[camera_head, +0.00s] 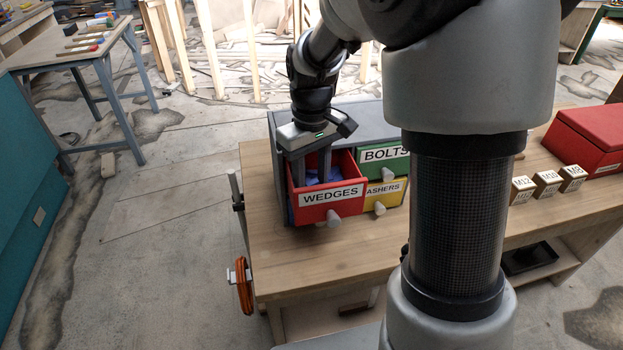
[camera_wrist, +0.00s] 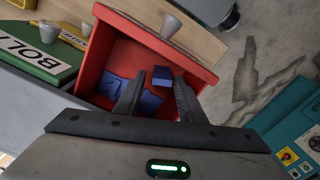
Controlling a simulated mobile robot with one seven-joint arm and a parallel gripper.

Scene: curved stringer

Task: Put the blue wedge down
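My gripper (camera_head: 313,176) points down into the open red drawer labelled WEDGES (camera_head: 346,205). In the wrist view, my gripper's (camera_wrist: 160,75) two fingers stand apart, with visible gaps on either side of a small blue wedge (camera_wrist: 162,76). This wedge appears inside the red drawer (camera_wrist: 202,68), near its front wall; its exact height above the floor I cannot tell. More blue wedges (camera_wrist: 116,86) lie deeper in the drawer, partly hidden by the fingers. In the head view, blue pieces (camera_head: 337,173) show past the fingers.
The green BOLTS drawer (camera_head: 384,156) and yellow WASHERS drawer (camera_head: 386,192) sit to the right. The wooden bench top (camera_head: 330,255) is clear in front. Small labelled wooden blocks (camera_head: 547,183) and a red box (camera_head: 588,140) stand at right.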

